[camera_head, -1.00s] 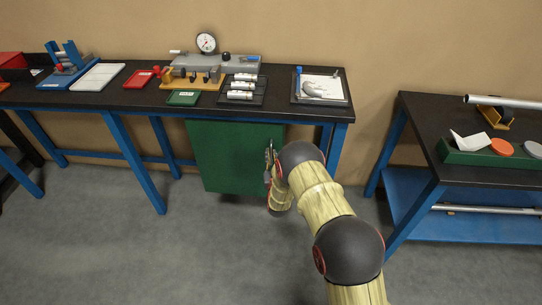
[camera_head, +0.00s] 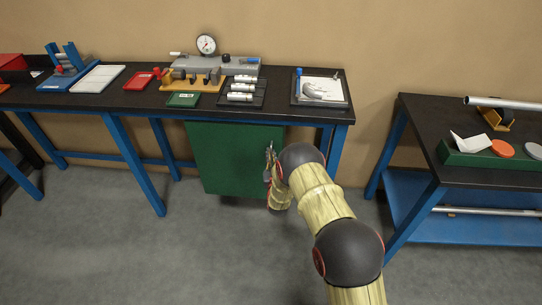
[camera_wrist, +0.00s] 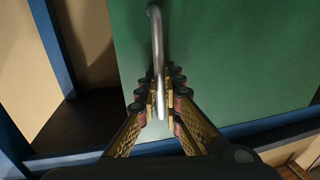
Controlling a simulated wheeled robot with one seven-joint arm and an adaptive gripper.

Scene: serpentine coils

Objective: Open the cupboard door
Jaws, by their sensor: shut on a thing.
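The green cupboard door (camera_head: 230,157) hangs under the dark bench top and looks closed in the head view. In the wrist view the green door (camera_wrist: 230,60) fills the right and middle, with a curved metal handle (camera_wrist: 157,45) near its edge. My gripper (camera_wrist: 163,103) has its fingers on both sides of the handle's bar and is shut on it. In the head view my gripper (camera_head: 270,157) is at the door's right edge, and my arm hides part of that area.
The bench's blue legs (camera_head: 137,163) stand left of the cupboard. A second bench with a blue lower shelf (camera_head: 480,228) stands to the right. Trays and a dial gauge (camera_head: 206,44) sit on the bench top. The grey floor in front is clear.

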